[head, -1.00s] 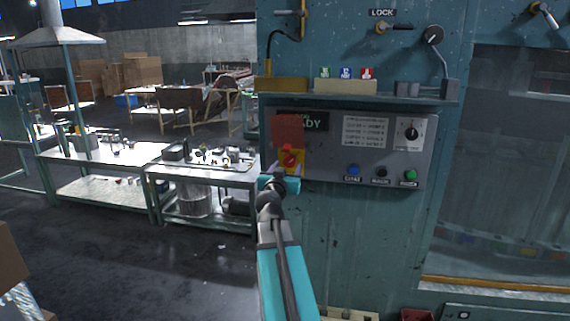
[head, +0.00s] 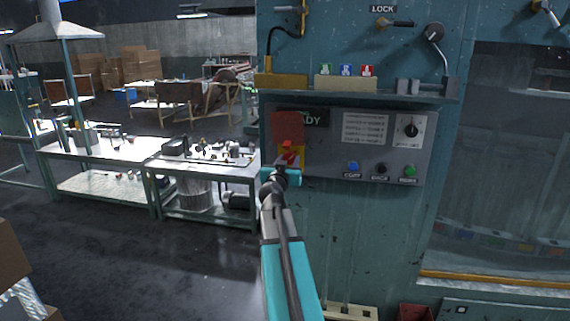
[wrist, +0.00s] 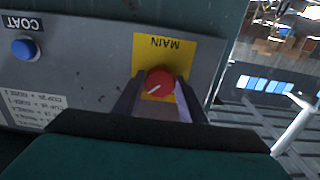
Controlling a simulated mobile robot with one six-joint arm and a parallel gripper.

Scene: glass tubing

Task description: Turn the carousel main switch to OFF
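The main switch is a red rotary knob (wrist: 160,82) on a yellow plate (wrist: 183,48) marked MAIN, upside down in the wrist view. A short white mark on the knob lies diagonally. In the head view the red knob (head: 288,149) is at the left end of the grey control panel (head: 315,166), partly hidden by my gripper (head: 287,163). In the wrist view my gripper's two fingers (wrist: 161,92) stand apart, one on each side of the knob. I cannot tell whether they touch it.
A red tag or plate (head: 287,126) is just above the switch. A blue COAT button (head: 353,168), a black button (head: 381,169), a green button (head: 410,171) and a black selector (head: 411,130) lie to the right. A shelf (head: 360,96) juts out above the panel.

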